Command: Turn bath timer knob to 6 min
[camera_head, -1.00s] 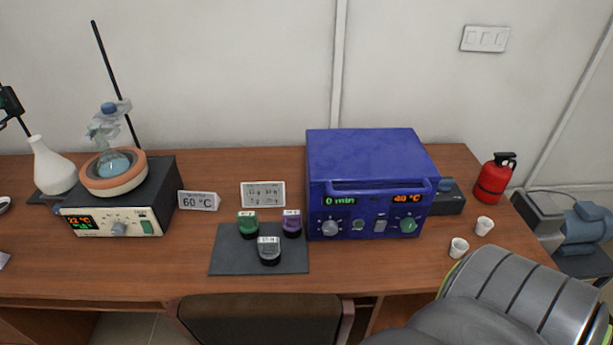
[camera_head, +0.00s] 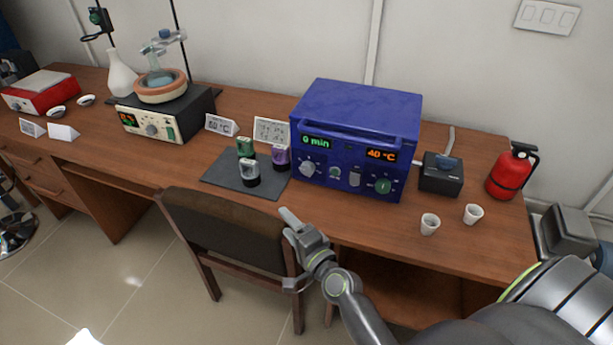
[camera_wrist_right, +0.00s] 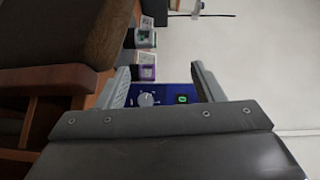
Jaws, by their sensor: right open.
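The blue bath unit (camera_head: 355,120) stands on the desk with a green "0 min" display (camera_head: 316,142) and an orange "40 °C" display (camera_head: 381,155). Its grey timer knob (camera_head: 308,169) is below the green display at the left of the front panel. A green knob (camera_head: 383,186) is at the right. My right gripper (camera_head: 288,250) is open and empty, in front of the desk edge, beside the chair and short of the panel. The right wrist view shows the grey knob (camera_wrist_right: 146,99) between the open fingers (camera_wrist_right: 164,80), further off. My left gripper is not in view.
A chair (camera_head: 225,225) stands close to my right gripper. A dark mat (camera_head: 215,182) with several small bottles lies left of the unit. Two white cups (camera_head: 430,224), a black box (camera_head: 441,174) and a red extinguisher (camera_head: 510,172) are to its right.

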